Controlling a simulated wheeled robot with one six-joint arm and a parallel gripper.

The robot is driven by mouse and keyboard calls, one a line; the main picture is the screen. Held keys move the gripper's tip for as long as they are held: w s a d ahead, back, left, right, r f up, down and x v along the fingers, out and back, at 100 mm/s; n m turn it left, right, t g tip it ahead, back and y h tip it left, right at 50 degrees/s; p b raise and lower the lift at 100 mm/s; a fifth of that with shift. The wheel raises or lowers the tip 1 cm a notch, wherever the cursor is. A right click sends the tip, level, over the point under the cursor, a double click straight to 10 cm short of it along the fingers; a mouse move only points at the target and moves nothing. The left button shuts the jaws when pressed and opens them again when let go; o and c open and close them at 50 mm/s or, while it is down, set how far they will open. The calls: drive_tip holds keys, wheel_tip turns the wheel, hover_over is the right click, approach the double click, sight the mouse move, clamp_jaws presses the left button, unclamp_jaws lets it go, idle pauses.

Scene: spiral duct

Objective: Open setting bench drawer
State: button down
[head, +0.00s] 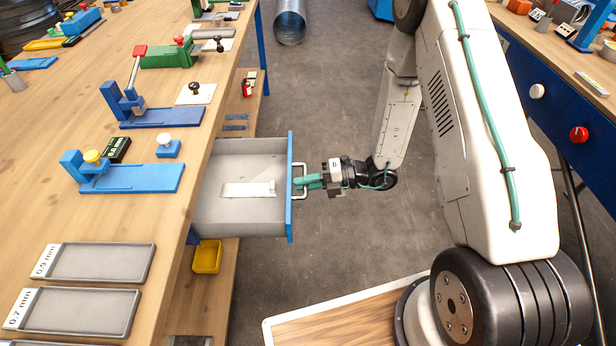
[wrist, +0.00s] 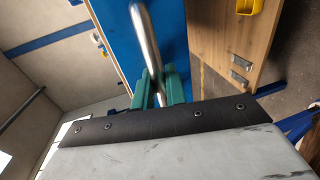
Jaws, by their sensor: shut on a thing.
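The setting bench drawer (head: 240,214) is pulled out from the wooden bench, with its grey tray open to view. Its blue front (head: 290,222) faces right and carries a pale bar handle (head: 304,169). A light flat piece (head: 248,189) lies inside the drawer. My gripper (head: 306,182) has green fingers shut on the handle. In the wrist view the fingers (wrist: 160,88) close around the metal bar handle (wrist: 146,40), in front of the blue drawer front (wrist: 110,38). The fingertips' far sides are hidden.
The wooden bench (head: 120,215) fills the left, with blue fixtures (head: 130,178) and grey trays (head: 95,263) on top. A yellow bin (head: 207,257) sits on the shelf below. Clear floor (head: 345,235) lies right of the drawer. Another blue bench (head: 545,85) stands at right.

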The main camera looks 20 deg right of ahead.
drive_tip(key=shift+s+d, duration=0.15)
drive_tip(key=shift+d, duration=0.3)
drive_tip(key=c, duration=1.8)
unclamp_jaws()
drive_tip(key=v, duration=0.8)
